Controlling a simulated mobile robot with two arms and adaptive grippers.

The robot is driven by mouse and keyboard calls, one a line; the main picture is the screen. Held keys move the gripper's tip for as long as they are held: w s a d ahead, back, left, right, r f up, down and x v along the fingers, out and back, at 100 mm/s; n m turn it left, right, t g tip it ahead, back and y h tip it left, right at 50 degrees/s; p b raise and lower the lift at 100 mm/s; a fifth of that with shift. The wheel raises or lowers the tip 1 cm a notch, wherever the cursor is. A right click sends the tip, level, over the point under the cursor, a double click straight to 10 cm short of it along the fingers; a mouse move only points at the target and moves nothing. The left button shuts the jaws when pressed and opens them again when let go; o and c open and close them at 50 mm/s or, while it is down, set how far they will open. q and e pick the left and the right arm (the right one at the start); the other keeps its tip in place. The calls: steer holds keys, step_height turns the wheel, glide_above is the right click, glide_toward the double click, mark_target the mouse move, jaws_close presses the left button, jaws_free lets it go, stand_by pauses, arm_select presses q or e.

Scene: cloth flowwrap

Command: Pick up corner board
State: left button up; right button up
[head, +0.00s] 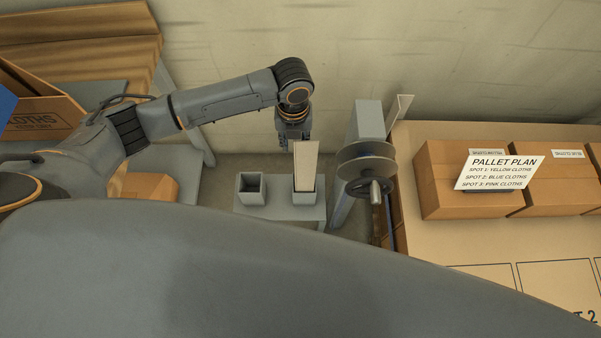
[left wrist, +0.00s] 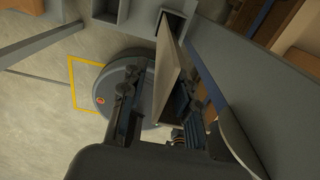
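A tall, pale corner board (head: 306,165) stands upright in the right one of two grey square holders (head: 305,197) on a low grey stand. My left gripper (head: 295,142) points down at the board's upper end. In the left wrist view, the corner board (left wrist: 167,75) runs between the spread fingers of my left gripper (left wrist: 158,112), with its far end in the grey holder (left wrist: 174,22). A gap shows on the left side of the board; the right finger is close to it, and contact there is unclear. My right gripper is not in view.
The left holder (head: 251,188) is empty. A grey post with a reel and handwheel (head: 367,165) stands just right of the board. Another pale angled strip (head: 399,108) rises behind it. Cardboard boxes (head: 460,192) and a pallet plan sign (head: 498,172) are farther right.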

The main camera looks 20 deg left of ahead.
arm_select(q)
jaws_close()
